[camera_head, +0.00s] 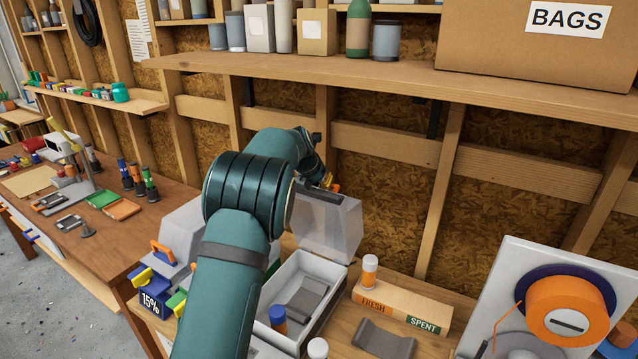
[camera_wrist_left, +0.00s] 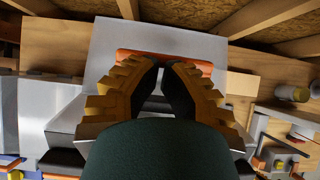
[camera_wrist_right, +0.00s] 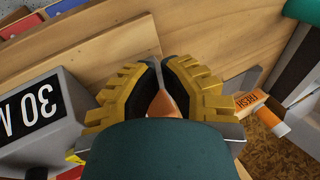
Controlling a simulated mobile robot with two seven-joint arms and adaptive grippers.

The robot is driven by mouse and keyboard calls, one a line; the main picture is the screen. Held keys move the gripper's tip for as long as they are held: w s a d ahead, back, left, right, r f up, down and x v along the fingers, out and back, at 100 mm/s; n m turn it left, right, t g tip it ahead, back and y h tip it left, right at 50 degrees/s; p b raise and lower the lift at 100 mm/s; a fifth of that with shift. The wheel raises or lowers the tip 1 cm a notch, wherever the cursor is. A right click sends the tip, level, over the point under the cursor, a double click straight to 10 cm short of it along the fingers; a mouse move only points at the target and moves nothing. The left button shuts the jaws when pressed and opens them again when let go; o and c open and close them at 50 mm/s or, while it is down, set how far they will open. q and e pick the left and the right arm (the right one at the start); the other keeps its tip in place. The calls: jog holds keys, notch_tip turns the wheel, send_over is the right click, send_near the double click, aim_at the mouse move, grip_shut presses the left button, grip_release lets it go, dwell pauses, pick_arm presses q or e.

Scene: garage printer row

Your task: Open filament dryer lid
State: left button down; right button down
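The filament dryer is a pale grey box (camera_head: 283,320) on the bench, with its see-through grey lid (camera_head: 335,228) raised and tilted back toward the wall. My left gripper (camera_head: 325,183) is at the lid's upper edge, partly hidden by my arm. In the left wrist view its fingertips come together at the orange handle (camera_wrist_left: 190,62) on the grey lid (camera_wrist_left: 105,50).
A closed unit with an orange handle (camera_head: 163,252) and a 15% display (camera_head: 150,303) stands left. A FRESH/SPENT block (camera_head: 400,307) and an orange spool (camera_head: 568,308) stand right. The shelf (camera_head: 400,82) runs above. A box marked 30 M (camera_wrist_right: 38,115) is beside my right gripper.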

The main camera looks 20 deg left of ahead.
pick_arm(q)
jog(key=v, duration=1.1)
jog(key=shift+r, duration=0.15)
jog(key=shift+s+r, duration=0.3)
